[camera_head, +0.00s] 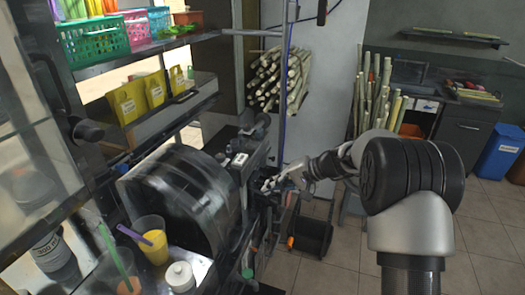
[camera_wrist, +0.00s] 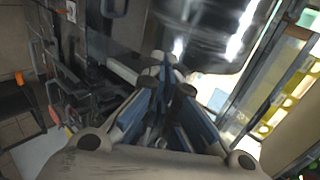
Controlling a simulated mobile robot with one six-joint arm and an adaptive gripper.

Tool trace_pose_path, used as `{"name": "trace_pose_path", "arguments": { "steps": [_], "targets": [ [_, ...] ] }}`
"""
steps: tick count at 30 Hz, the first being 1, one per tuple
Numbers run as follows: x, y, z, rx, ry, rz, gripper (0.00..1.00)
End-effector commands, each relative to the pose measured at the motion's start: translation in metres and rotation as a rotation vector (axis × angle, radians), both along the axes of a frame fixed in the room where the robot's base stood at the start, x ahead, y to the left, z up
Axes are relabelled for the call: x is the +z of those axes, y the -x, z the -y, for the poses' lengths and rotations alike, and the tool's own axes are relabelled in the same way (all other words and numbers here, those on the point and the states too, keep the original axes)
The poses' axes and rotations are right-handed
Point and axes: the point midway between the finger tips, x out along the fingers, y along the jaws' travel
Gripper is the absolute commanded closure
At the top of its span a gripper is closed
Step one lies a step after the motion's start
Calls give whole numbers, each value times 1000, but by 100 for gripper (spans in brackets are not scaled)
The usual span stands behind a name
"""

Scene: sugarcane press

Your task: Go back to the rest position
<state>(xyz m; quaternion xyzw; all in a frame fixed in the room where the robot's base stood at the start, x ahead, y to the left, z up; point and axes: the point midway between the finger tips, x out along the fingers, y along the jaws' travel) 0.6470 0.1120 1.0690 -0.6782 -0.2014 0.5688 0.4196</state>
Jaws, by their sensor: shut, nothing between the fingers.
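My gripper (camera_head: 283,182) is at the end of my arm, near the middle of the head view. It is beside the press machine (camera_head: 185,195), at its right side. In the wrist view my gripper (camera_wrist: 165,85) shows its fingers drawn together, with nothing visible between them. The press machine's dark rounded housing (camera_wrist: 205,30) fills the top of the wrist view, just beyond the fingertips. I cannot tell from these views whether the fingers touch the machine.
A cup with yellow juice (camera_head: 154,242) and a white lidded jar (camera_head: 180,276) stand on the counter in front of the press. Sugarcane bundles (camera_head: 281,75) hang at the back. A blue bin (camera_head: 499,152) stands far right. Tiled floor (camera_head: 330,262) is open below my arm.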

Motion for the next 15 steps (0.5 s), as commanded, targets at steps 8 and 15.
{"name": "trace_pose_path", "arguments": {
  "steps": [8, 15],
  "targets": [
    [48, 49, 0, 52, 115, 12, 100],
    [104, 153, 13, 122, 340, 35, 100]
  ]
}}
